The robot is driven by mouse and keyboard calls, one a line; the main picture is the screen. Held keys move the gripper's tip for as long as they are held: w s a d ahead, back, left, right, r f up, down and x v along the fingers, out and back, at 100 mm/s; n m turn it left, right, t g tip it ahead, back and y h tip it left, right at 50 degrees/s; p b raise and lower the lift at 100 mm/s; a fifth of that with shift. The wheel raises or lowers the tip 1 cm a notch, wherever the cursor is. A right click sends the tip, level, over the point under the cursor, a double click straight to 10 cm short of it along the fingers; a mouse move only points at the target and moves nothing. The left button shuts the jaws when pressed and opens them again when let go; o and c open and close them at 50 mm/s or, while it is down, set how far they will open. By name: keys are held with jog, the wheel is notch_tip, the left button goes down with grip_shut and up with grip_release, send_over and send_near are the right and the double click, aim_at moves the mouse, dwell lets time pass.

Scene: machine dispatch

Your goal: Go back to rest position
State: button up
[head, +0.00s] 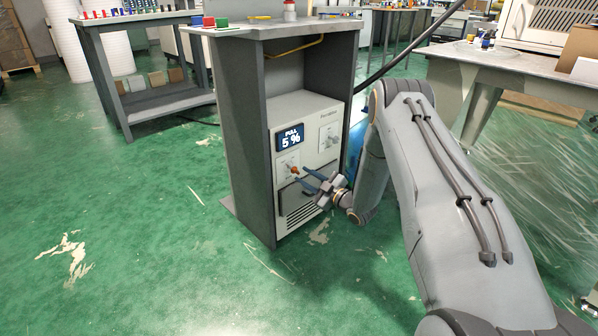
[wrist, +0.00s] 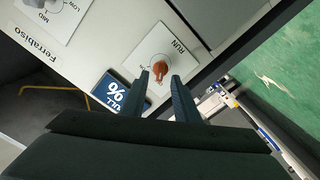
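My gripper (head: 298,182) is in front of the white machine (head: 318,118) in the grey cabinet. It also shows in the wrist view (wrist: 160,80), with its two dark fingers apart and empty. An orange-brown knob (wrist: 161,69) on a white plate marked RUN shows between and just beyond the fingertips. The same knob (head: 293,170) shows just beyond my gripper in the head view. Whether a finger touches it I cannot tell. My arm reaches forward and down from the right.
The cabinet (head: 243,130) encloses the machine at its sides and top. A second dial (head: 328,137) sits right of the display. A workbench (head: 110,75) stands at the back left and a table (head: 490,62) at the right. Green floor at the left is clear.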

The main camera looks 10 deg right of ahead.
jog(key=shift+v, duration=1.15)
